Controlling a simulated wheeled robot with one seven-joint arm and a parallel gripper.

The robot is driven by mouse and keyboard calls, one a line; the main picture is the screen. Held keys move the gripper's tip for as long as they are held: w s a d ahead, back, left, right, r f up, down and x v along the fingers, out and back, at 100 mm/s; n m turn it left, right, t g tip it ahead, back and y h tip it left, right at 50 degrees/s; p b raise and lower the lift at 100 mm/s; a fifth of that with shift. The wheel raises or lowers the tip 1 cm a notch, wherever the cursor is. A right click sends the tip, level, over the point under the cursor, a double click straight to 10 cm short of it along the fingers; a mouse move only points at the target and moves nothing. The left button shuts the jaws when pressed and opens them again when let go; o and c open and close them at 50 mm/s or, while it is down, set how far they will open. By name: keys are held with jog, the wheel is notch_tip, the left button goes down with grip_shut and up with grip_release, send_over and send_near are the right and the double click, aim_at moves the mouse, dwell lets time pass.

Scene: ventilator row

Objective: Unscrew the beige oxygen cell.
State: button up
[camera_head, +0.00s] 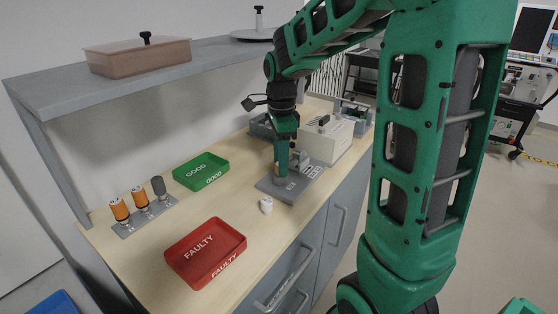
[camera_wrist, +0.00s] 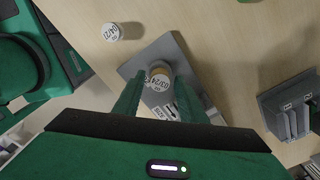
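The beige oxygen cell (camera_wrist: 158,78) stands on a grey plate (camera_wrist: 133,68), its pale cap marked "03/24" facing the wrist camera. My gripper (camera_wrist: 160,82) is over it, with one green finger on each side. The fingers are apart, with small gaps visible between them and the cell. In the head view my gripper (camera_head: 281,170) points down at the grey plate (camera_head: 291,186), and its fingers mostly hide the cell there. A white cell (camera_head: 266,205) stands on the wooden top, off the plate; it also shows in the wrist view (camera_wrist: 111,32), marked "04/21".
A green "GOOD" tray (camera_head: 201,171) and a red "FAULTY" tray (camera_head: 206,253) lie to the left. A grey rack (camera_head: 146,216) holds two orange cells and a dark one. A beige box device (camera_head: 327,138) stands behind the plate. A shelf (camera_head: 150,72) overhangs the back.

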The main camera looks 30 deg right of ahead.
jog(key=m, duration=0.6)
dwell(0.3)
jog(key=c, duration=0.8)
jog(key=n, duration=0.4)
jog(key=shift+n, duration=0.4)
jog(key=shift+c, duration=0.2)
jog(key=shift+n, duration=0.5)
jog(key=shift+n, duration=0.4)
jog(key=shift+r+n, duration=0.1)
jog(key=shift+n, duration=1.1)
